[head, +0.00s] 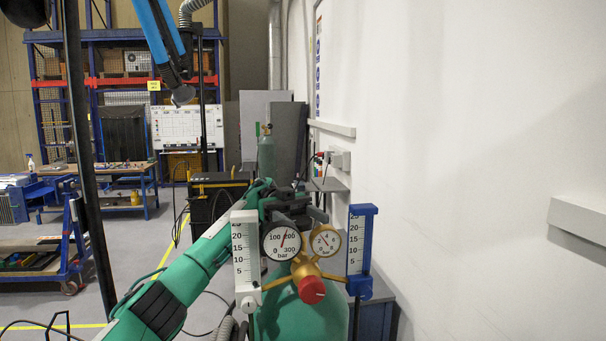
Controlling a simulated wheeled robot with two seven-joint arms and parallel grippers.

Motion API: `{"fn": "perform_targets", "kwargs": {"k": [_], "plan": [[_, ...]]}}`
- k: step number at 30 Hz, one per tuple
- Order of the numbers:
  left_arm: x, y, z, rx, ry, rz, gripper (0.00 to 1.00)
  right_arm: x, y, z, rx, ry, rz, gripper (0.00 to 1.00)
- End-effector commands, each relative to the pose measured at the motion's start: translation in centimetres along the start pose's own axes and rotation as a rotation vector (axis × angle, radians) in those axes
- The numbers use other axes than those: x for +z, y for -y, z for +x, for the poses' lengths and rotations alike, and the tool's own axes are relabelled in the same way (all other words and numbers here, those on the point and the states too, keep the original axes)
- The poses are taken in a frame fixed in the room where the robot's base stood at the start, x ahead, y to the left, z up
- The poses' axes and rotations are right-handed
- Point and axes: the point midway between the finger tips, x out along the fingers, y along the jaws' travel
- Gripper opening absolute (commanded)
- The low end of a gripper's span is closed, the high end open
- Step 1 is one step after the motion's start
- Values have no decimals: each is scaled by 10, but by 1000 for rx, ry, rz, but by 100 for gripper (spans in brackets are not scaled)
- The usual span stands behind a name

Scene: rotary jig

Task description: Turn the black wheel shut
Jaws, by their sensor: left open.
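A green gas cylinder (285,322) stands low in the middle of the head view, with a brass regulator (305,268) in front of its top. The regulator carries two round gauges and a red knob (311,290). My left arm reaches in from the lower left, and my left gripper (305,207) is at the cylinder's top, just behind and above the gauges. It is open. Dark parts crowd together there, so I cannot clearly tell the black wheel from the gripper's fingers, or whether they touch. My right gripper is not in view.
A white flow scale (246,252) stands left of the gauges and a blue-framed one (360,250) stands right, both close to the gripper. A white wall (460,180) closes off the right side. A black cabinet (215,200) stands behind my arm. Open floor lies to the left.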

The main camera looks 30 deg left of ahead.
Motion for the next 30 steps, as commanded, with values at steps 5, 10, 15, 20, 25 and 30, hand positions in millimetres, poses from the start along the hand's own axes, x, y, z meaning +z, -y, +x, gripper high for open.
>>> {"fn": "perform_targets", "kwargs": {"k": [5,10,15,20,25,30], "plan": [[-27,0,0,0,1,5,61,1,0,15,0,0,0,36],[-58,0,0,0,2,3,61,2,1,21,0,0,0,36],[-88,0,0,-1,2,1,61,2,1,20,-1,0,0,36],[-117,0,0,-2,3,1,61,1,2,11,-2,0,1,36],[-145,-1,0,-2,1,1,61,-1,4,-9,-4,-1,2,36],[-168,-1,0,-1,1,0,61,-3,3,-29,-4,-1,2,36]]}}
